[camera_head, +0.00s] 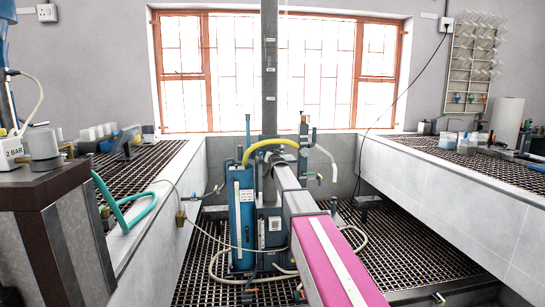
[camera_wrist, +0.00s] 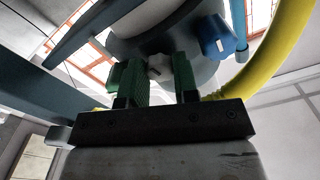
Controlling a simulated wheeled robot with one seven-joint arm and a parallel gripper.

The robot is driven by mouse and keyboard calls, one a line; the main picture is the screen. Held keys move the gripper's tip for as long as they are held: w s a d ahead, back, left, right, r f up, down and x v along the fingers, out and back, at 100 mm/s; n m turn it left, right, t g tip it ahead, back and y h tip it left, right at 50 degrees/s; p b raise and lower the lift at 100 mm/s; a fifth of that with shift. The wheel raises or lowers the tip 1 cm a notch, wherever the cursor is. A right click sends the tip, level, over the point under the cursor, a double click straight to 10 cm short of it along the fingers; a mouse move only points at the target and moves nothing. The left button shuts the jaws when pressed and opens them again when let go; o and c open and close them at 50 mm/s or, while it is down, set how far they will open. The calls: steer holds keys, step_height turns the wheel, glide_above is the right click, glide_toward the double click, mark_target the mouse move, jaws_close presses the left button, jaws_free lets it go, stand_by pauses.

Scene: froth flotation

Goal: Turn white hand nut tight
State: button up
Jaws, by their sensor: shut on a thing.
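The white hand nut (camera_wrist: 158,67) shows in the wrist view between the two green fingers of my gripper (camera_wrist: 157,76), at the underside of a rounded grey body. My gripper is shut on the nut. A blue knob (camera_wrist: 217,37) sits to the right of the nut, apart from the fingers. In the head view the flotation machine (camera_head: 241,215) stands in the middle with a blue upright housing. The nut and the fingertips cannot be made out in that view.
A yellow hose (camera_wrist: 285,50) curves close by on the right in the wrist view; it also shows in the head view (camera_head: 262,146). Loose pale hoses (camera_head: 222,272) lie on the grating around the machine. Benches (camera_head: 440,185) flank both sides. Open grating (camera_head: 415,250) lies to the right.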

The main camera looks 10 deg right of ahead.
steer(key=shift+r+m, duration=0.15)
steer(key=shift+m, duration=0.65)
steer(key=o, duration=0.9)
steer(key=shift+o, duration=0.2)
steer(key=shift+s, duration=0.1)
steer(key=s, duration=1)
steer(key=shift+s, duration=0.35)
